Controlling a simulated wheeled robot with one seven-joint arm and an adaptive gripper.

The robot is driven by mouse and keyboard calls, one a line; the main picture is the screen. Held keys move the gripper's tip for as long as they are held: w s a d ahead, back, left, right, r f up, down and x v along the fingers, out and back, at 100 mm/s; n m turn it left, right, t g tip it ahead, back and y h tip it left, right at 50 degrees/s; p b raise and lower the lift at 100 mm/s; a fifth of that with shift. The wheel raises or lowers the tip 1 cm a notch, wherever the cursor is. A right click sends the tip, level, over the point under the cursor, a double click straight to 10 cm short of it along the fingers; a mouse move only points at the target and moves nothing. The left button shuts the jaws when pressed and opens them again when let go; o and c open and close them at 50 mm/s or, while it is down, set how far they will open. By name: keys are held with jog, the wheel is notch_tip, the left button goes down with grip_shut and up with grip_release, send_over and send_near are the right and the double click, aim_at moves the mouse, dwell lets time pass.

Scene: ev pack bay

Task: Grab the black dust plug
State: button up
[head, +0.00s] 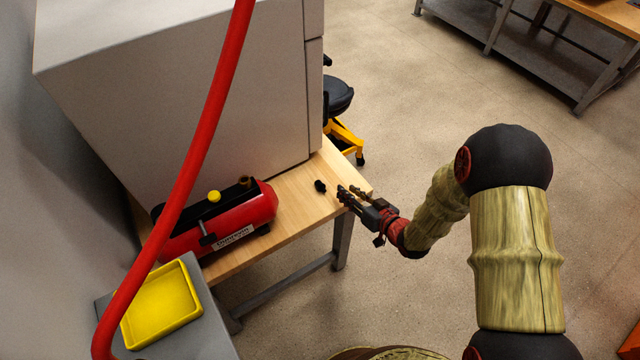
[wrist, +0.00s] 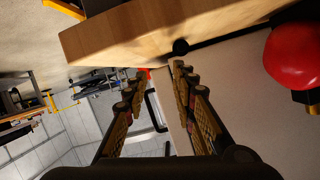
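The black dust plug (head: 320,186) is a small dark piece on the wooden bench top (head: 300,205), near the bench's right end. In the wrist view the plug (wrist: 181,46) shows as a round dark spot just beyond the tip of the right-hand finger. My gripper (head: 347,194) is at the bench's right end, a short way to the right of the plug, with its fingers pointing toward it. In the wrist view my gripper (wrist: 160,70) has its two fingers apart with nothing between them. The plug does not touch the fingers as far as I can see.
A red compressor tank (head: 262,205) lies on the bench left of the plug. A large grey cabinet (head: 200,90) stands behind on the bench. A red hose (head: 205,130) hangs at left above a yellow tray (head: 160,305). A black stool (head: 338,95) stands beyond the bench.

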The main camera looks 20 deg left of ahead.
aim_at(323, 186)
jog(key=shift+s+a+f+y, duration=0.3)
jog(key=shift+s+a+f, duration=0.15)
jog(key=shift+s, duration=0.15)
jog(key=shift+s+a+f+y, duration=0.35)
jog(key=shift+s+a, duration=0.1)
jog(key=shift+s, duration=0.1)
jog(key=shift+a+f+g, duration=0.1)
jog(key=shift+a+g, duration=0.2)
jog(key=b+x, duration=0.1)
jog(key=x, duration=0.2)
jog(key=b+x, duration=0.1)
jog(key=x, duration=0.3)
jog(key=shift+a+r+b, duration=0.1)
jog(key=shift+r+b, duration=0.1)
jog(key=shift+b, duration=0.1)
jog(key=shift+w, duration=0.1)
jog(key=shift+c, duration=0.2)
jog(key=shift+r, duration=0.1)
jog(key=c, duration=0.4)
jog(key=shift+c, duration=0.3)
